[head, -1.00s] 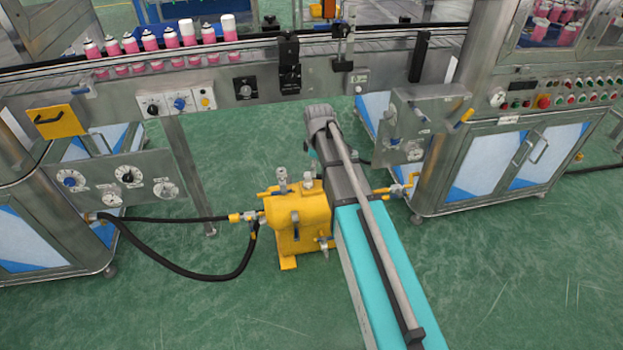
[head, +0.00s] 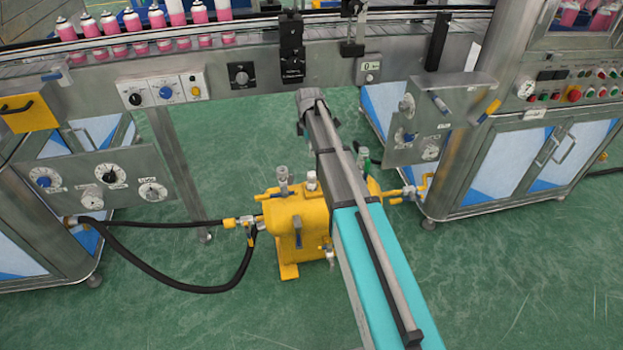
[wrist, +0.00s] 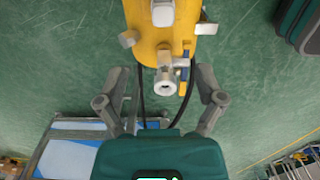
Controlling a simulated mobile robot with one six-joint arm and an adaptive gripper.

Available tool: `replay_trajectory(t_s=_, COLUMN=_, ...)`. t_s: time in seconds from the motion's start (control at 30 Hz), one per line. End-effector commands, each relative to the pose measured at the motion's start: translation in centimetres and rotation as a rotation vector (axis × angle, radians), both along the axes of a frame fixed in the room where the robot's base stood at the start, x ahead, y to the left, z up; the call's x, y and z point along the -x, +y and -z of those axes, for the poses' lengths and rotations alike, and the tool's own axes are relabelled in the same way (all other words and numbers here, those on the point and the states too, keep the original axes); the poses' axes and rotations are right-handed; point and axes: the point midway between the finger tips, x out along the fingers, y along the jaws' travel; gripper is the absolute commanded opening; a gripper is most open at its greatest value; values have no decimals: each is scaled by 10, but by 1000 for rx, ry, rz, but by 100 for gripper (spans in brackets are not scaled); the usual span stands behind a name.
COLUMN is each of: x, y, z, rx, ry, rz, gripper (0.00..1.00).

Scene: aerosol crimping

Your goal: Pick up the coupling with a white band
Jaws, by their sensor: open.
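In the head view a hose coupling (head: 247,222) with a pale band sits at the left port of the yellow unit (head: 300,228), among yellow fittings and black hose ends. It is too small to be sure that this is the white-banded one. In the wrist view the yellow unit (wrist: 150,35) is straight ahead, with a round silver fitting (wrist: 165,84) facing the camera. My gripper (wrist: 162,86) is open, its two fingers wide apart on either side of that fitting, with nothing visibly held. I cannot tell its distance from the fitting. My arm hides part of the unit.
Black hoses (head: 165,284) loop from the left cabinet panel (head: 105,178) to the unit. A conveyor with pink cans (head: 130,20) runs along the back. A cabinet (head: 535,155) stands at right. Green floor (head: 200,320) is clear in front.

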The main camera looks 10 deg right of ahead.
Motion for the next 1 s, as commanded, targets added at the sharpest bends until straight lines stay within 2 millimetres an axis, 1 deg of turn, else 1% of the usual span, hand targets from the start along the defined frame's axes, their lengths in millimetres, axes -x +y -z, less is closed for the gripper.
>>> replay_trajectory(t_s=0.17, x=0, y=-8, z=1, rx=0, ry=0, rz=11, gripper=87)
replay_trajectory(t_s=0.37, x=0, y=-12, z=9, rx=0, ry=0, rz=17, gripper=87)
replay_trajectory(t_s=1.0, x=0, y=-14, z=59, rx=0, ry=0, rz=20, gripper=87)
